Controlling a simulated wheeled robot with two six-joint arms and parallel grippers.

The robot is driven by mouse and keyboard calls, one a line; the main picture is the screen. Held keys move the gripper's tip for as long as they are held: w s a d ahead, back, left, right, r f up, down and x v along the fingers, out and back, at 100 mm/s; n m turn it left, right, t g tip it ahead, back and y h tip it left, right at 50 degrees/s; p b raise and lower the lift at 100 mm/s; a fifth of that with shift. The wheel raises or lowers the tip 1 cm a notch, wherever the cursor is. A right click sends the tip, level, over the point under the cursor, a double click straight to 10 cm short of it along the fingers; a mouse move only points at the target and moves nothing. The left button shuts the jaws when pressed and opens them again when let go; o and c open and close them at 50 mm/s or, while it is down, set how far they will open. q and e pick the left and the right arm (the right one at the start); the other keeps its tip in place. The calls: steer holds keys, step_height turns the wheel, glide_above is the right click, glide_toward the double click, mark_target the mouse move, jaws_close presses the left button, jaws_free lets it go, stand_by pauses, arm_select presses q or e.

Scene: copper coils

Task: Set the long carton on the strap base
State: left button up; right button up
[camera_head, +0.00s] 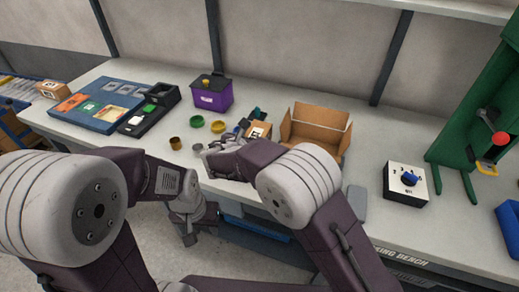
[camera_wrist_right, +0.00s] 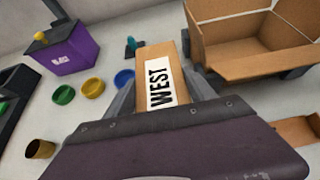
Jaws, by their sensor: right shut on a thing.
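A brown carton (camera_wrist_right: 158,82) with a white label reading WEST is between the fingers of my right gripper (camera_wrist_right: 160,72). It also shows in the head view (camera_head: 259,130), just left of the open box. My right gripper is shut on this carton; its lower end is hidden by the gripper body. I cannot tell for sure which thing is the strap base; a dark teal piece (camera_wrist_right: 131,46) stands just behind the carton. My left gripper (camera_head: 188,232) hangs in front of the bench, below its edge, and its jaws are too small to read.
An open brown box (camera_head: 316,130) stands right of the carton. A purple bin (camera_head: 212,95), green ring (camera_head: 197,122), yellow ring (camera_head: 218,127) and brass cup (camera_head: 175,143) lie to the left. A white control box (camera_head: 405,184) and green frame (camera_head: 480,100) are at the right.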

steer(key=shift+f+b, duration=0.3)
steer(key=shift+f, duration=1.75)
steer(key=o, duration=1.8)
steer(key=shift+f, duration=0.15)
